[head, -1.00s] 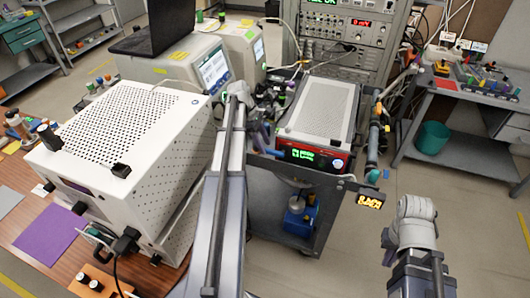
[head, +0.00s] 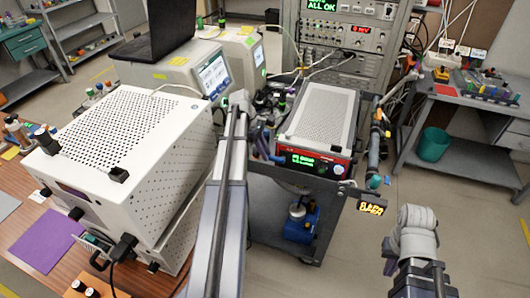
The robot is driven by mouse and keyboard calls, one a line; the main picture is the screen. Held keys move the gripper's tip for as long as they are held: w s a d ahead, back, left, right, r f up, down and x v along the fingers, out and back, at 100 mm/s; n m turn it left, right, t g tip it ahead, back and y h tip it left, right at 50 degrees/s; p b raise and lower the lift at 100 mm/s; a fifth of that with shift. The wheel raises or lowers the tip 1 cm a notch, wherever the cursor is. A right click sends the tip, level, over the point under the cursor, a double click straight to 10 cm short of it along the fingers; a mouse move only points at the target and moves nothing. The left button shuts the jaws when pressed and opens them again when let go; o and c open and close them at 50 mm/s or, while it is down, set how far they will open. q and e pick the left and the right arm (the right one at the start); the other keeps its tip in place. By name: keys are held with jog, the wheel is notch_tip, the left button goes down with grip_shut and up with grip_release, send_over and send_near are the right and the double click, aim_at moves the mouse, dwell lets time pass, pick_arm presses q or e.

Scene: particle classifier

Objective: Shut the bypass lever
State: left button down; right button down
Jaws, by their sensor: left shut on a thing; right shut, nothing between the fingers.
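My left arm rises up the middle of the head view. My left gripper (head: 268,150) is partly hidden behind it, at the left front corner of the red-fronted instrument (head: 341,170). It appears shut on a small blue lever (head: 278,159) there. The lever is mostly covered, and its exact angle is hard to tell. My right arm stands at the lower right, well away from the instrument. Only a dark piece of my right gripper (head: 389,267) seems to show beside its arm link, low over the floor; it looks shut and empty.
The instrument sits on a dark cart (head: 266,200) with a blue device (head: 300,222) below. A large perforated white box (head: 180,125) stands on the left bench. The floor between cart and right bench is clear.

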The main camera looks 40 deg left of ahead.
pick_arm(q)
jog(key=shift+d+r+p, duration=0.1)
jog(key=shift+r+p, duration=0.2)
jog(key=shift+p, duration=0.15)
jog(key=shift+d+r+g+y+p, duration=0.2)
jog(key=shift+r+y+p, duration=0.1)
jog(key=shift+y+p, duration=0.25)
jog(key=shift+d+r+g+y+p, duration=0.2)
jog(key=shift+r+y+p, duration=0.1)
jog(key=shift+y+p, duration=0.25)
jog(key=shift+w+d+r+g+y+p, duration=0.15)
jog(key=shift+y+p, duration=0.1)
jog(key=shift+y, duration=0.25)
jog(key=shift+w+r+g+y+p, duration=0.1)
jog(key=shift+g+y+p, duration=0.1)
jog(key=shift+y, duration=0.3)
jog(key=c, duration=0.8)
grip_release()
jog(key=shift+o, duration=0.2)
